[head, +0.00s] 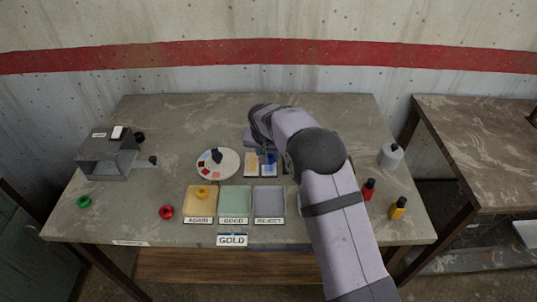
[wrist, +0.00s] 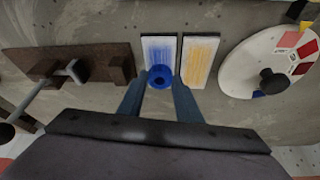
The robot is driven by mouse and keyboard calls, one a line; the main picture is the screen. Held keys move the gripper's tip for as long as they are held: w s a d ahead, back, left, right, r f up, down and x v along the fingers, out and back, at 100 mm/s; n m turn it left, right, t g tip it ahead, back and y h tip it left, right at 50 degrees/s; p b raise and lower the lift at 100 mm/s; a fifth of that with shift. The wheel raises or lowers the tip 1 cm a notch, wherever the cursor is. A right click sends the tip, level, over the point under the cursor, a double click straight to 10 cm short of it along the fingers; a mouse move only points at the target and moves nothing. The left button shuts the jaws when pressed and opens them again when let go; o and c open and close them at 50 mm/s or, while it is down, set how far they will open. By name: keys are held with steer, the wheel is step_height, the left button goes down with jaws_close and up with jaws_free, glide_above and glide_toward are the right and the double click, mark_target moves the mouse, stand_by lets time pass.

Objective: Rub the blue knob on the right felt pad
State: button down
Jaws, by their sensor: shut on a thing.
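My gripper (wrist: 160,84) is shut on the blue knob (wrist: 160,73), a small ring-like piece between the fingertips. The right felt pad (wrist: 158,46) is white with a wide smear of blue; it is on the left in the wrist view and on the right in the head view (head: 268,170). The left felt pad (wrist: 200,55) has yellow-orange streaks. In the head view my arm partly hides the area around the gripper.
A round colour plate (head: 228,168) with a dark post stands left of the pads. AGAIN (head: 198,209), GOOD (head: 235,203) and REJECT (head: 268,203) trays lie in front; a yellow knob (head: 201,192) sits on AGAIN. Red (head: 166,211) and green (head: 84,201) knobs lie left. Bottles (head: 391,156) stand right.

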steer(key=shift+s+f, duration=0.1)
steer(key=shift+s, duration=0.5)
steer(key=shift+s+b, duration=0.15)
steer(key=shift+b, duration=0.2)
steer(key=shift+s, duration=0.55)
steer(key=shift+s+b, duration=0.1)
steer(key=shift+b, duration=0.3)
steer(key=shift+s, duration=0.55)
steer(key=shift+w, duration=0.1)
steer(key=shift+w, duration=0.65)
